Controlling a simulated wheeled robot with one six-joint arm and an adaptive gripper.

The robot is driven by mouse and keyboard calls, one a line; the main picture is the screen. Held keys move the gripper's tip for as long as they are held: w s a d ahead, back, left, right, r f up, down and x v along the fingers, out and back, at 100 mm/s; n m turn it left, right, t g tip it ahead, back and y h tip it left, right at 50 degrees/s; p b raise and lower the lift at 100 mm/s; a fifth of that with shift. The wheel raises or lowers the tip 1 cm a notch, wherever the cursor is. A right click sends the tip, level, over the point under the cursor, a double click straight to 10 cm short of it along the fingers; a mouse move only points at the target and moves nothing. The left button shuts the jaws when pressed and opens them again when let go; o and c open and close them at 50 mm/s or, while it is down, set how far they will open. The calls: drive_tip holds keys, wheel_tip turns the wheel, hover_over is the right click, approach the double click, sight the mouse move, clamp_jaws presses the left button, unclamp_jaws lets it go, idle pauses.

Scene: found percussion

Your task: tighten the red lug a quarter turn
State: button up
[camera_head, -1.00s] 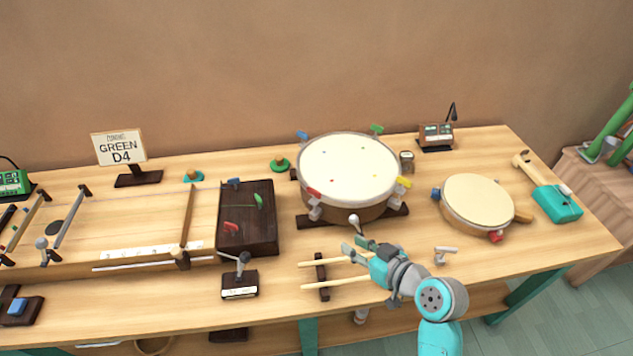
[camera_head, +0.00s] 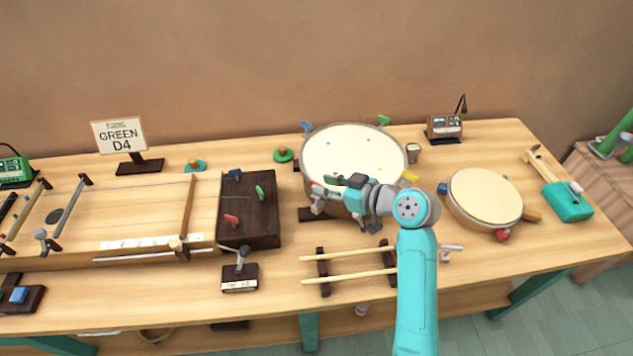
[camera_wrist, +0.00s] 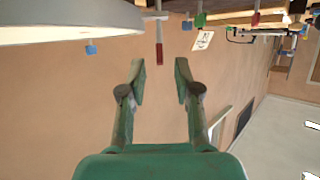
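The large drum (camera_head: 350,146) stands at the back middle of the table with coloured lugs around its rim. Its red lug (camera_head: 317,189) is at the front left. In the wrist view the red lug (camera_wrist: 159,51) hangs just past the fingertips, in line with the gap between them; the fingers do not appear to touch it. My gripper (camera_head: 331,187) is over the drum's front edge, pointing left, and hides part of the front rim. In the wrist view my gripper (camera_wrist: 160,66) is open and empty. The drum's pale side (camera_wrist: 70,22) fills the upper left there.
A blue lug (camera_wrist: 91,48) shows left of the red one. The dark peg block (camera_head: 262,225) with red, green and blue pegs stands left of the drum. A smaller drum (camera_head: 485,193) is at right. Two sticks (camera_head: 345,278) lie on a rack in front.

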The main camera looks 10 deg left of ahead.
sight(317, 183)
drive_tip(key=shift+x, duration=1.8)
clamp_jaws()
